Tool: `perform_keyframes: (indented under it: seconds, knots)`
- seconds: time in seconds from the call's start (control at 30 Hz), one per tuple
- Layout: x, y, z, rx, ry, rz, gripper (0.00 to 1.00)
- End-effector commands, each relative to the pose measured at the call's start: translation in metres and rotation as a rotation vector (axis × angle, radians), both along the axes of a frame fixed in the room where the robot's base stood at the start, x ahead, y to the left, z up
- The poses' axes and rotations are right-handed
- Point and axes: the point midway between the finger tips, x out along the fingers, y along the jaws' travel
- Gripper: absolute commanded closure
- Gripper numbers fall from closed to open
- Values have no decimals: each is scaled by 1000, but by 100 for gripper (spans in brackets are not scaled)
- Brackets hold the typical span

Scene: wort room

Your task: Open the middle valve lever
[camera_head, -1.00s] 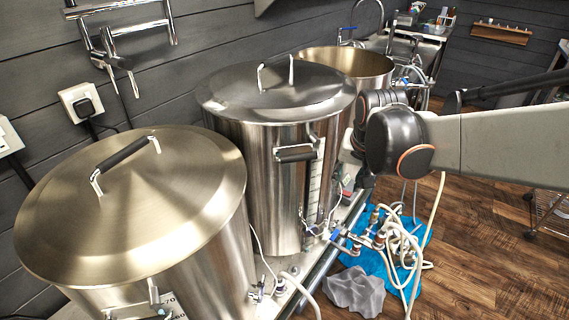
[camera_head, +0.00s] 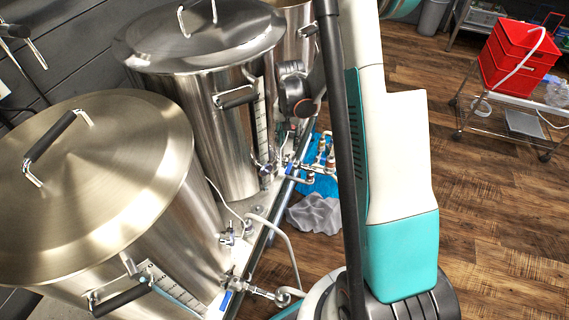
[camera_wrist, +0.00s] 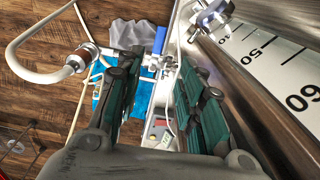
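The middle steel kettle (camera_head: 205,120) has a valve low on its right side, with a small blue lever (camera_head: 289,168). In the wrist view the blue lever (camera_wrist: 159,40) sticks up, roughly crosswise to the metal pipe it sits on. My gripper (camera_wrist: 162,72) is open, with one dark green finger on each side of the picture. The lever lies beyond the fingertips, between them, and nothing is held. Any contact cannot be made out. In the head view my arm covers part of this area and the fingers are not clear.
A white hose (camera_wrist: 22,68) with a metal fitting joins the pipe on the left. A second fitting (camera_wrist: 210,14) sits by the kettle's scale. The near kettle (camera_head: 100,180) has its own blue-levered valve. Grey cloth (camera_head: 315,213) lies below. A cart with red crates (camera_head: 515,55) stands right.

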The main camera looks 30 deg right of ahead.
Motion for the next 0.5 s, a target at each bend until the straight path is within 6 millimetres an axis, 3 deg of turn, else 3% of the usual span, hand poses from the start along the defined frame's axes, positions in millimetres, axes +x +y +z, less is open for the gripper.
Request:
perform_keyframes:
  seconds: [0.27, 0.5]
  knots:
    - [0, -1, -26, 2, 6, -5, 65]
    - [0, -1, -74, 1, 5, -4, 65]
